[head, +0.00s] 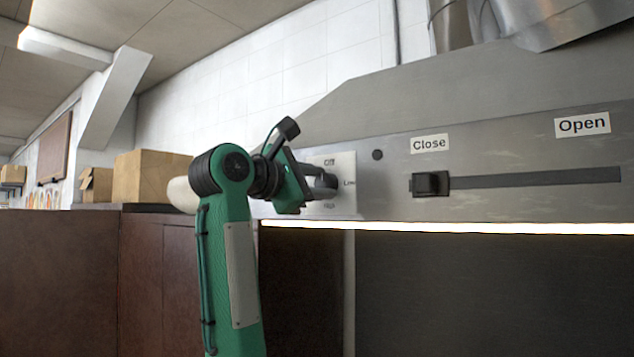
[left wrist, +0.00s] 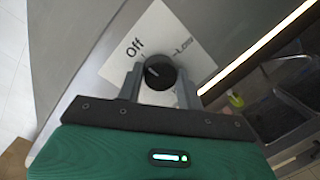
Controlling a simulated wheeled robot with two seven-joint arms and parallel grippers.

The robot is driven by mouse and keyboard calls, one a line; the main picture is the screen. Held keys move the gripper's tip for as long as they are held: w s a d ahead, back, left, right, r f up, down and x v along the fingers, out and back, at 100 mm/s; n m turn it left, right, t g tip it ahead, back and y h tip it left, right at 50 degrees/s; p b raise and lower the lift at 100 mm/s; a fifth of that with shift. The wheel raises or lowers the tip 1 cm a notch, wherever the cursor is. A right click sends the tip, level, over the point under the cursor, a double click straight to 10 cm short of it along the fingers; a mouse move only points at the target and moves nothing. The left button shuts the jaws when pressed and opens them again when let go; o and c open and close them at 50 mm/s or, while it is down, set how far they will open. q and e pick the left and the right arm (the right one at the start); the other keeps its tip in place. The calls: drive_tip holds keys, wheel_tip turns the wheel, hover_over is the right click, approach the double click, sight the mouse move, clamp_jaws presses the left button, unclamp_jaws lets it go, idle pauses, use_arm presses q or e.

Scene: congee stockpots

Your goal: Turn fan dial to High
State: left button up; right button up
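The fan dial (left wrist: 160,72) is a round black knob on a white label plate (left wrist: 180,38) on the grey hood. "Off" and "Low" are readable in the left wrist view; in the head view the plate (head: 348,165) also carries a lower "High" label. A short pale mark shows on the knob's face; its exact setting is unclear. My left gripper (left wrist: 160,76) has its two grey fingers apart, one on each side of the knob. I cannot tell whether they touch it. In the head view my left gripper (head: 318,182) partly hides the dial. My right gripper is in neither view.
Right of the dial is a black slider (head: 431,184) in a slot between "Close" (head: 429,143) and "Open" (head: 583,124) labels. A bright light strip (head: 450,227) runs along the hood's lower edge. Cardboard boxes (head: 150,177) stand on a brown cabinet (head: 60,260) at left.

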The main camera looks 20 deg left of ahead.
use_arm(q)
drive_tip(key=c, duration=0.4)
